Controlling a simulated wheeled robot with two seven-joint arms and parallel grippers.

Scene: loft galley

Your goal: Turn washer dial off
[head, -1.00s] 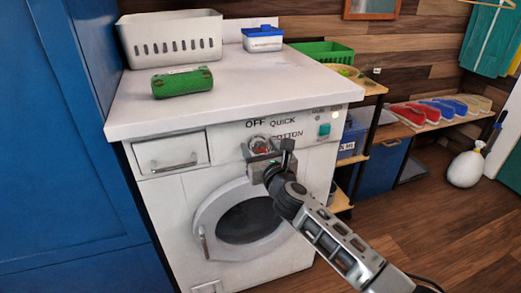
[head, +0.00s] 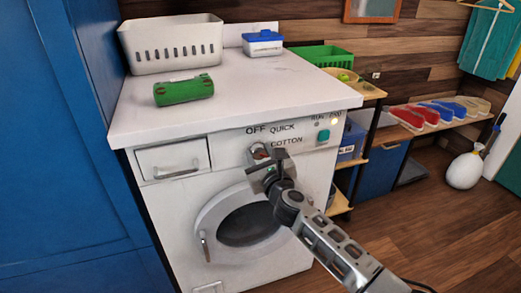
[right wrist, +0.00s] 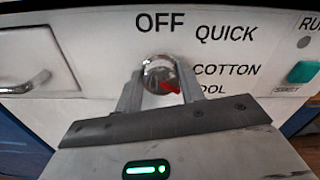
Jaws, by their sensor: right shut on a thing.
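The washer (head: 180,225) is white, with its dial on the front panel beside the printed labels OFF, QUICK and COTTON. The round silver dial (right wrist: 157,70) has a red mark that shows at its lower right, away from OFF at the top; the exact setting is hard to tell. My right gripper (right wrist: 160,82) is shut on the dial, one finger on each side. In the head view the dial (head: 260,151) is partly hidden behind this gripper (head: 266,163). My left gripper is not in view.
A green square button (head: 323,136) sits to the right on the panel. A blue cabinet (head: 60,150) is close on the left.

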